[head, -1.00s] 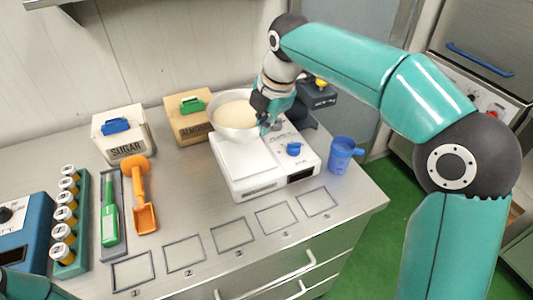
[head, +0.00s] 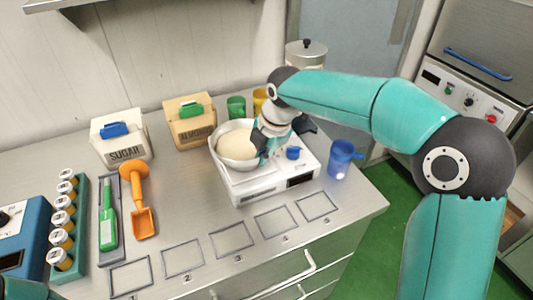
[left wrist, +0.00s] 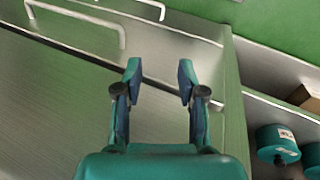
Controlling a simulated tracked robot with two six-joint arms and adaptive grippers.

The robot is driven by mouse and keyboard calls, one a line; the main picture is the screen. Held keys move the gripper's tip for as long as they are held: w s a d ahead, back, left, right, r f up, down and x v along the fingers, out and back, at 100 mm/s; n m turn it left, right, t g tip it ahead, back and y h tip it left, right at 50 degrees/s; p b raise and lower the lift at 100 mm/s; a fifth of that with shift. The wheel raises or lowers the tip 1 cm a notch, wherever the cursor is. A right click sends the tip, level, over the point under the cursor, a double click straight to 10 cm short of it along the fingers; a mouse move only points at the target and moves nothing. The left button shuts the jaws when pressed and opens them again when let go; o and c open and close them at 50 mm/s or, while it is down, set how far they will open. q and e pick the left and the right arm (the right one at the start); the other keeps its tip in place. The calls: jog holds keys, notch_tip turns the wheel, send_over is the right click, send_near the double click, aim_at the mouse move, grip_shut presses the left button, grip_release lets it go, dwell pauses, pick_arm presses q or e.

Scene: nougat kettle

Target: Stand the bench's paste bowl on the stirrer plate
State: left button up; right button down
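The paste bowl (head: 221,160) is white, with pale paste (head: 237,143) inside. In the head view it is over the left rear part of the white stirrer plate (head: 250,187), which has a blue knob and a dark display. My right gripper (head: 262,148) is at the bowl's right rim and appears shut on it; its fingertips are partly hidden. The bowl looks tilted. I cannot tell whether its base touches the plate. My left gripper (left wrist: 158,85) is open and empty in the left wrist view, above the bench's front edge and a drawer handle.
A blue mug (head: 340,160) stands right of the plate. The almond box (head: 190,125), sugar box (head: 122,140), green mug (head: 236,106) and yellow mug (head: 260,98) stand behind. An orange scoop (head: 144,220), green tool (head: 108,225) and jar rack (head: 75,245) are left. Numbered outlines in front are empty.

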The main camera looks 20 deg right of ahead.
jog(key=c, duration=1.3)
grip_release()
jog(key=shift+r, duration=0.1)
jog(key=v, duration=1.2)
